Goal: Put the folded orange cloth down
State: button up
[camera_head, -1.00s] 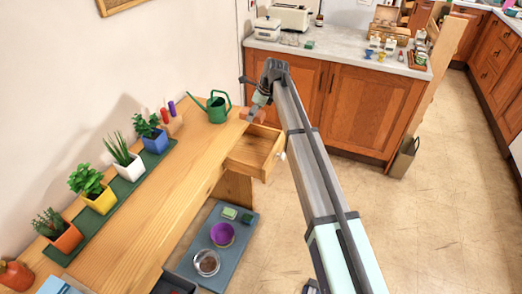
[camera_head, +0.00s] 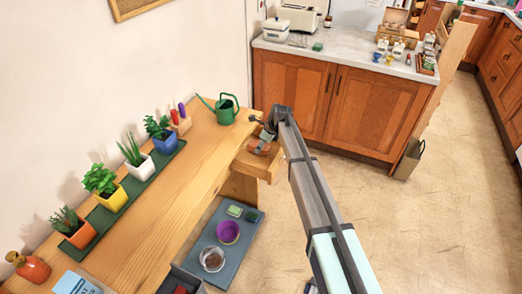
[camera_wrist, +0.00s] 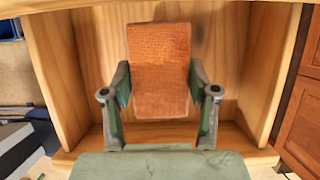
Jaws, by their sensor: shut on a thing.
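The folded orange cloth (camera_wrist: 160,65) is held between the two fingers of my gripper (camera_wrist: 159,88) in the wrist view. The wooden drawer (camera_wrist: 55,60) surrounds it there, with side walls left and right of the fingers. In the head view the cloth (camera_head: 259,147) is a small orange patch under my gripper (camera_head: 266,136), over the pulled-out drawer (camera_head: 252,165) at the bench's right end. I cannot tell whether the cloth touches the drawer floor. My arm partly covers the drawer's right side.
The wooden bench (camera_head: 185,185) holds potted plants on a green mat (camera_head: 125,193) and a green watering can (camera_head: 223,110). A blue lower shelf (camera_head: 226,258) carries a purple bowl (camera_head: 228,232). A cabinet (camera_head: 290,88) stands behind. Floor to the right is open.

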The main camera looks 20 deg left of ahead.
jog(key=shift+f+p, duration=0.45)
jog(key=shift+f, duration=1.35)
jog(key=shift+f, duration=0.2)
jog(key=o, duration=1.3)
jog(key=shift+o, duration=0.2)
jog(key=shift+r, duration=0.1)
jog(key=b+v, duration=0.3)
jog(key=v, duration=0.9)
jog(key=shift+r, duration=0.1)
